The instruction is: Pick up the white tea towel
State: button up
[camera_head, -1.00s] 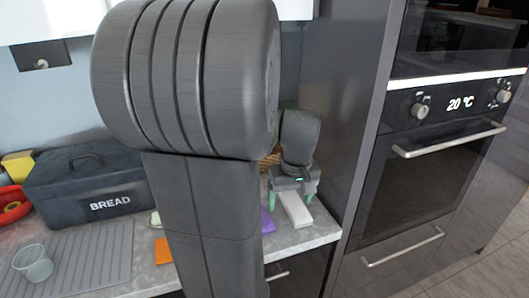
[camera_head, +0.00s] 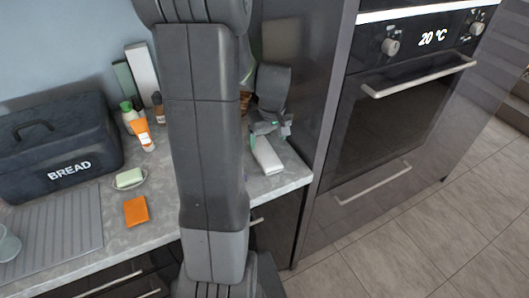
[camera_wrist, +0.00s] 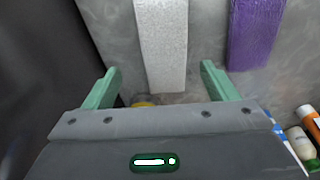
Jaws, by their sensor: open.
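The white tea towel (camera_head: 267,155) is a folded white strip on the grey counter near its right end. In the wrist view the towel (camera_wrist: 161,45) runs from the top edge down to between the two fingertips. My gripper (camera_head: 262,135) is at the back end of the towel in the head view. In the wrist view my gripper (camera_wrist: 157,84) is open, with its green fingers spread on either side of the towel and apart from it. Whether the fingertips are at counter height is hard to tell.
A purple cloth (camera_wrist: 252,35) lies right of the towel in the wrist view. An orange cloth (camera_head: 136,210), soap dish (camera_head: 129,180), orange tube (camera_head: 143,134) and bread box (camera_head: 60,150) are on the counter. A dark tall panel (camera_head: 300,80) stands close beside my gripper.

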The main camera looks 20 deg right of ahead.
aim_at(265, 149)
jog(key=f, duration=0.3)
jog(key=shift+w+a+f+p, duration=0.2)
jog(key=shift+w+a+p, duration=0.15)
jog(key=shift+w+a, duration=0.05)
jog(key=shift+w+f, duration=0.1)
jog(key=shift+f, duration=0.45)
jog(key=shift+c, duration=0.2)
jog(key=c, duration=1)
